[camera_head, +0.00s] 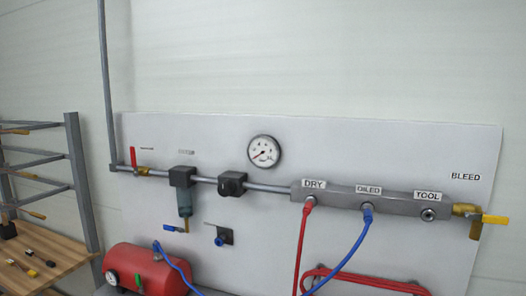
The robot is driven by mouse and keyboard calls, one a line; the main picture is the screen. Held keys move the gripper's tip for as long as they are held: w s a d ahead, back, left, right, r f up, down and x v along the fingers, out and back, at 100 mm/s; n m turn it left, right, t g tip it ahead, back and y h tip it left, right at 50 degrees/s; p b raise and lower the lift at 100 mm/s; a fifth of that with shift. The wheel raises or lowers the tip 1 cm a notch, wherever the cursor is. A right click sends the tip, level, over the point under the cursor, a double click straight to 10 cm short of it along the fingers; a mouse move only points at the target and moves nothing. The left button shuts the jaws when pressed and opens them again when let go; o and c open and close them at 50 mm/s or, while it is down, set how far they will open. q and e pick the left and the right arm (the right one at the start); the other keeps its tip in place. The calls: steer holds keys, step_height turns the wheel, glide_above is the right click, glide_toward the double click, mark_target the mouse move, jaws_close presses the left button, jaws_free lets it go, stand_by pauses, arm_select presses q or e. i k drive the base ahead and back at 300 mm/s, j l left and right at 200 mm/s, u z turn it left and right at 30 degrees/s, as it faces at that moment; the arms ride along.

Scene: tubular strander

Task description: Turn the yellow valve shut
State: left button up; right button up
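The yellow valve handle (495,219) is at the far right of the wall panel, under the BLEED label (466,176). It sits on a brass valve body (466,210) at the right end of the grey manifold. The handle points sideways to the right, roughly in line with the manifold, and the brass outlet points down. Neither of my grippers shows in the head view.
A pressure gauge (264,151) is above the pipe. A red-handled valve (133,158) is at the pipe's left. Red (303,245) and blue (350,250) hoses hang from the manifold (340,199). A red tank (145,270) and wooden bench (45,262) are lower left.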

mark_target(493, 219)
steer(key=z, duration=1.3)
